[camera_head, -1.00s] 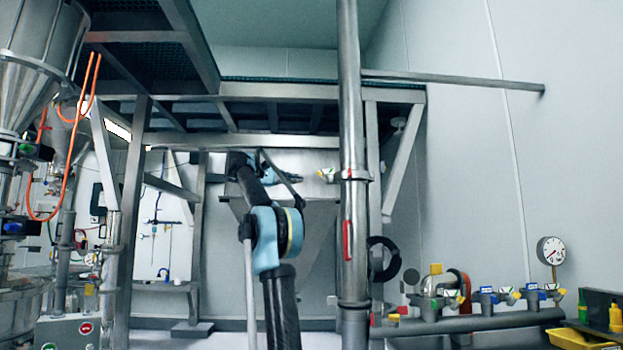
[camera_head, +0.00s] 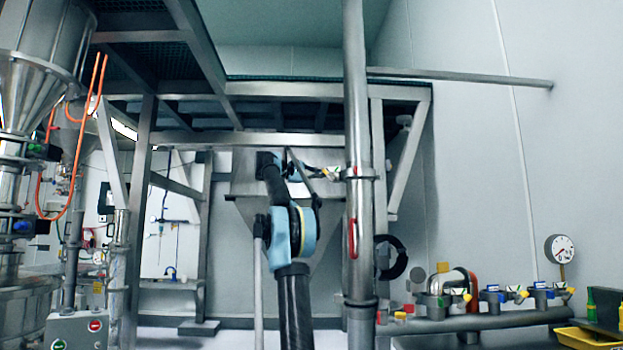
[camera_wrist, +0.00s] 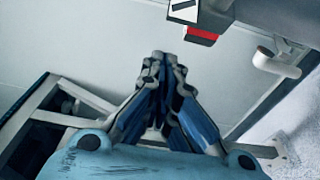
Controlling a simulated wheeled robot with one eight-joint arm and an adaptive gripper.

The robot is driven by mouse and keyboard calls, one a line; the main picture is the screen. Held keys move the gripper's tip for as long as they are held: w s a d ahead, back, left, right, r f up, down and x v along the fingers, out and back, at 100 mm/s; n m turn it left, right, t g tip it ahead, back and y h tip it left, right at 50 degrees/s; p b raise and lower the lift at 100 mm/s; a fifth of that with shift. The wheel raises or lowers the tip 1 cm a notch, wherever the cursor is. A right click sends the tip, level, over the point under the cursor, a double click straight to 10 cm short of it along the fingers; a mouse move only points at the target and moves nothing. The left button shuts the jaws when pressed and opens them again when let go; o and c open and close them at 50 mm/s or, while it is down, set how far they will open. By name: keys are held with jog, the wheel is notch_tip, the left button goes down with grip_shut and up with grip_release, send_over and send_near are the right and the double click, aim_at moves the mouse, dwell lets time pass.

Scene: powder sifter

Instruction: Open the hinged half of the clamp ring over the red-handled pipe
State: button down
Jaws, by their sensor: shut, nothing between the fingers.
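The tall steel pipe (camera_head: 357,110) with the red handle (camera_head: 352,238) stands upright right of the middle in the head view. The clamp ring (camera_head: 366,174) goes around it above the handle, with a small yellow-and-white piece (camera_head: 333,173) sticking out to its left. My gripper (camera_head: 318,172) is just left of that piece, small and partly blurred; I cannot tell whether they touch. In the wrist view my gripper (camera_wrist: 160,62) has its blue-lined fingers drawn together at the tips, with nothing between them. I cannot tell whether the ring's hinged half is open or closed.
A grey frame with a platform stands behind the pipe. Several small valves sit on a low horizontal pipe (camera_head: 480,321) at right, below a gauge (camera_head: 560,249). A yellow tray (camera_head: 580,340) is bottom right.

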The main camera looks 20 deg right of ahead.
jog(key=s+a, duration=0.2)
jog(key=a, duration=0.1)
jog(key=shift+s, duration=0.4)
jog(key=shift+s, duration=0.15)
